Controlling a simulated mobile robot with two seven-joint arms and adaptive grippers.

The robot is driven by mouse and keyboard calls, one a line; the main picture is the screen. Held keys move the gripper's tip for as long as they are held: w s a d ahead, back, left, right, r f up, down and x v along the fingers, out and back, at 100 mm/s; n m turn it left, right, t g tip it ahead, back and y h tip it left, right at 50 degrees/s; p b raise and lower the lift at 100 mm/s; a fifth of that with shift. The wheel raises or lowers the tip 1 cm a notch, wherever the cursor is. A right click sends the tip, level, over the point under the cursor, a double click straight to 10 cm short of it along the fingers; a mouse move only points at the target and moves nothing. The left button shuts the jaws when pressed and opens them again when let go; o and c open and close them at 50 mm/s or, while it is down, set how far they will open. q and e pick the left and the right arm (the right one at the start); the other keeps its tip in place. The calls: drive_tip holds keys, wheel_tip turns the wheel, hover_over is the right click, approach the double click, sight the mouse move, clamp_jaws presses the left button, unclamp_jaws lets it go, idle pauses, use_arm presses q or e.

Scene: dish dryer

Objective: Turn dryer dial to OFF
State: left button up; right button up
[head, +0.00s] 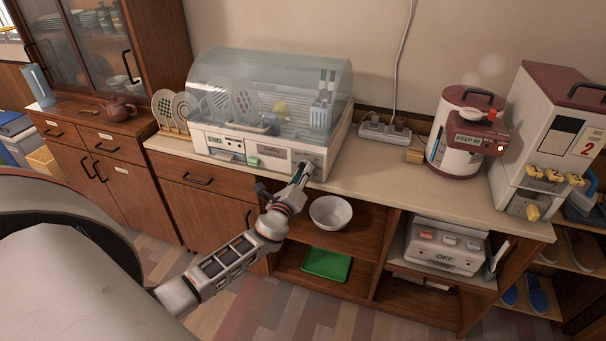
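The dish dryer (223,140) stands on the counter, white with a clear domed lid over plates and other dishes. The lid looks closed. Its front panel has a green part (253,162) near the middle and a control area at the right end. My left gripper (302,171) is at that right end, at or very close to the panel. The gripper covers the spot, so the dial and its setting cannot be made out. The fingers are too small to tell open from shut. My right gripper is not in view.
A white bowl (331,212) is below the counter edge, beside my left wrist. A green tray (326,264) lies on a lower shelf. A power strip (384,132), a rice-cooker-like pot (460,150) and a tall dispenser (535,130) stand to the right. The counter between dryer and pot is mostly clear.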

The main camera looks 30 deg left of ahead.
use_arm(q)
clamp_jaws()
idle(0.3)
